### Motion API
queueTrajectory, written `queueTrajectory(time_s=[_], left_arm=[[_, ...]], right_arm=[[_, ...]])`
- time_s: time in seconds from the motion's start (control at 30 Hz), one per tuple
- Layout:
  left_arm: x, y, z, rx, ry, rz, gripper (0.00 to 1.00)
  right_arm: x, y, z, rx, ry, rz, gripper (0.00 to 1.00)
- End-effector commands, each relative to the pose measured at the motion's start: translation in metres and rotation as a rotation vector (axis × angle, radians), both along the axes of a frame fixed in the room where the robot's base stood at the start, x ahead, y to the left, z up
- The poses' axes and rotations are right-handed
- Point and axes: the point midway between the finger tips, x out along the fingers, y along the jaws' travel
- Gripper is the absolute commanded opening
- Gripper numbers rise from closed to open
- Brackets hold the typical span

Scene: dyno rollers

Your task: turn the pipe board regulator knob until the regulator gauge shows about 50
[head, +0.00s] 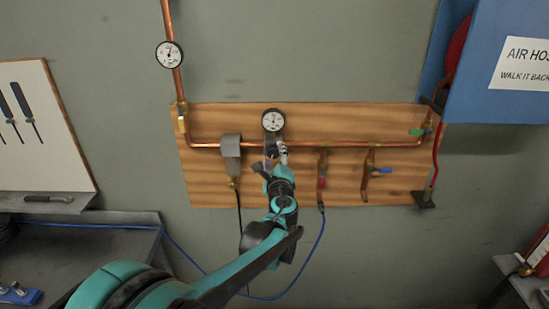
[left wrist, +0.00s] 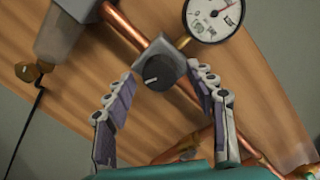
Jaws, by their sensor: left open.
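The regulator knob (left wrist: 157,72) is a dark round knob with a light mark, on a grey square body in the left wrist view. The regulator gauge (head: 273,120) is a round white dial above it in the head view; in the left wrist view its dial (left wrist: 212,14) is cut off by the top edge. Its reading is too small to tell. My left gripper (head: 276,156) is in front of the regulator and hides the knob in the head view. In the left wrist view the left gripper (left wrist: 163,78) is open, one finger on each side of the knob, apparently not gripping it. My right gripper is out of view.
The wooden pipe board (head: 215,190) carries a copper pipe (head: 345,143), a grey filter unit (head: 230,146), a red-handled valve (head: 322,182) and a blue-handled valve (head: 383,170). Another gauge (head: 169,54) is at upper left. A blue hose (head: 312,250) hangs below.

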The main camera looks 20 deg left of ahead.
Motion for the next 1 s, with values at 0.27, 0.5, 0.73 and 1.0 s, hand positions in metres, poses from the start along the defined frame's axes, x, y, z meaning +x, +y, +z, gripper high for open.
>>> queueTrajectory(time_s=[0.27, 0.5, 0.73, 1.0], left_arm=[[0.0022, 0.0011, 0.0003, -0.001, 0.000, 0.000, 0.56], [0.0021, 0.0011, 0.0003, -0.001, 0.000, 0.000, 0.06], [0.0020, 0.0012, 0.0005, -0.012, -0.004, 0.001, 0.06], [0.0020, 0.0013, 0.0010, -0.123, -0.034, 0.001, 0.06]], right_arm=[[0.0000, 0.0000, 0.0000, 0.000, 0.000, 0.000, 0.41], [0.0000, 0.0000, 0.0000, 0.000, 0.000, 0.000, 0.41], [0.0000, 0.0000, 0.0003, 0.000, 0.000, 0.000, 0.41], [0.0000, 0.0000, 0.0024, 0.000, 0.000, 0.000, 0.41]])
